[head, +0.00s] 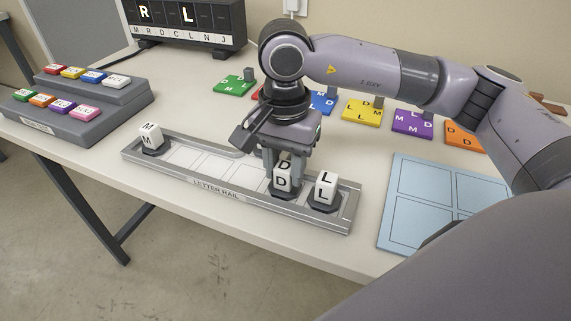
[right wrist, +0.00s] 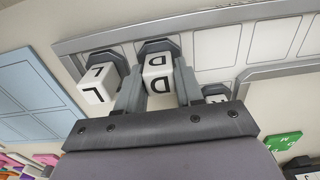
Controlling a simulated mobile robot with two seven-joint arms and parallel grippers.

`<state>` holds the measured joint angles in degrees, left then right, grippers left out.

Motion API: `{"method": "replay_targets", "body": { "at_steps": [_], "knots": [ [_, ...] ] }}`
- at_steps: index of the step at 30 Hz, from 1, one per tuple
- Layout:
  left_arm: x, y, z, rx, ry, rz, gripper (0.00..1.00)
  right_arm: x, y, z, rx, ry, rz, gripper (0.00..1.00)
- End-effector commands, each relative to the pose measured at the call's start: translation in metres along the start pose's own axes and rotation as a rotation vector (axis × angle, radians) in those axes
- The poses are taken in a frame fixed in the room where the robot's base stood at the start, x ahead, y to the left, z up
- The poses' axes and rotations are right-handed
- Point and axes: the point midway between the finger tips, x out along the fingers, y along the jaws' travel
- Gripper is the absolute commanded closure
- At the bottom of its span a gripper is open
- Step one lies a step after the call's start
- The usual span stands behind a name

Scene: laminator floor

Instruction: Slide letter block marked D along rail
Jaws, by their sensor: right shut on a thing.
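The white letter block marked D (head: 281,181) stands upright in the letter rail (head: 215,187), toward its right end. My right gripper (head: 283,170) is over the rail, pointing down, shut on the D block. In the right wrist view the D block (right wrist: 158,75) sits between the two fingers. The block marked L (head: 325,188) stands in the rail just right of it, on a dark base, apart from it; it also shows in the right wrist view (right wrist: 95,85). The block marked M (head: 150,137) stands at the rail's far left end. My left gripper is not in view.
Rail slots between M and D look empty. Another white block (right wrist: 215,97) is partly hidden behind a finger in the right wrist view. A blue panel (head: 421,205) lies right of the rail. Coloured letter tiles (head: 362,112) lie behind; a grey stepped button console (head: 85,105) stands left.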

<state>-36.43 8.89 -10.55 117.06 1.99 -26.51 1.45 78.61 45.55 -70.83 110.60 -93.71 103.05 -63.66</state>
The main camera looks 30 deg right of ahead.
Motion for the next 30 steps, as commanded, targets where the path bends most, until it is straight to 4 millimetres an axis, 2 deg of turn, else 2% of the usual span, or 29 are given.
{"method": "replay_targets", "body": {
  "at_steps": [3,4,6,7,17,27,30],
  "knots": [
    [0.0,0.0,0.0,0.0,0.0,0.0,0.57,-0.001,0.0,0.0,0.0,0.0,-0.002,1.0],
    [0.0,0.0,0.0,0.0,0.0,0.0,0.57,-0.001,0.0,0.0,0.0,0.0,-0.002,0.6],
    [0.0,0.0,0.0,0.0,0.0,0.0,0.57,-0.001,0.0,0.0,0.0,0.0,-0.002,0.38],
    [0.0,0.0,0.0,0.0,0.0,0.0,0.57,-0.001,0.0,0.0,0.0,0.0,-0.002,0.34],
    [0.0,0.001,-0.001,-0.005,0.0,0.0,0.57,-0.004,-0.001,0.0,0.0,0.0,-0.002,0.34],
    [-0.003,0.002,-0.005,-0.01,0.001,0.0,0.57,-0.056,-0.001,0.0,0.0,0.001,-0.004,0.34],
    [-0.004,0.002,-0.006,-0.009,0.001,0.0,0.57,-0.066,-0.001,0.0,0.001,0.0,-0.003,0.34]
  ]
}}
